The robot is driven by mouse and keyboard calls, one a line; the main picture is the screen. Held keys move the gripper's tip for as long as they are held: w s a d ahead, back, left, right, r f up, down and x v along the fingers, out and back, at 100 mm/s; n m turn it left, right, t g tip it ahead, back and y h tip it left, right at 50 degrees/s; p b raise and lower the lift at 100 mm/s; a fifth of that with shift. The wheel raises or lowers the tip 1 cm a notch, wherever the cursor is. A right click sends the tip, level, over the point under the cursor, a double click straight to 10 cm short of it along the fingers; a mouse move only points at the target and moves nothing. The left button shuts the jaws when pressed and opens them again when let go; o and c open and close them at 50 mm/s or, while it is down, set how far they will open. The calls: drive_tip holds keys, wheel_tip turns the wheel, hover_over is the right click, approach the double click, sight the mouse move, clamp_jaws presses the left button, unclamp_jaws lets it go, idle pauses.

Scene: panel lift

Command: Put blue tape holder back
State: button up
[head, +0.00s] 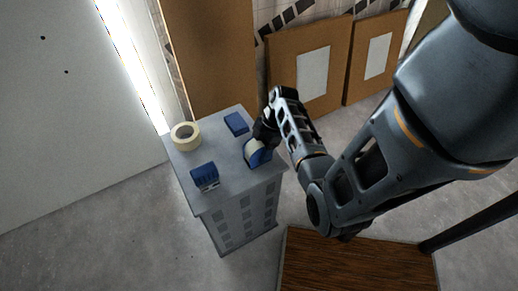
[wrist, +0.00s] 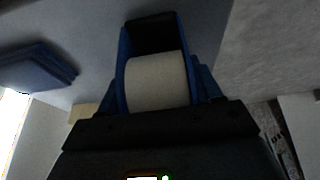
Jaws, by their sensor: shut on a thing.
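The blue tape holder (head: 257,155) with a pale roll of tape in it is at the right edge of the grey cabinet top (head: 217,150). My gripper (head: 262,137) comes in from above and is shut on it. In the wrist view the blue holder (wrist: 122,75) and its whitish roll (wrist: 157,82) fill the space just beyond the dark gripper body. The fingertips are mostly hidden. I cannot tell whether the holder rests on the top or hangs just above it.
A cream tape roll (head: 185,136) lies at the back left of the cabinet top. A flat blue block (head: 236,123) lies at the back, and a blue item (head: 204,175) sits at the front left. Brown boards (head: 310,68) lean behind. A wooden surface (head: 355,262) is at the front.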

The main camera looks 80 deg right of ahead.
drive_tip(key=o, duration=1.4)
drive_tip(key=v, duration=1.2)
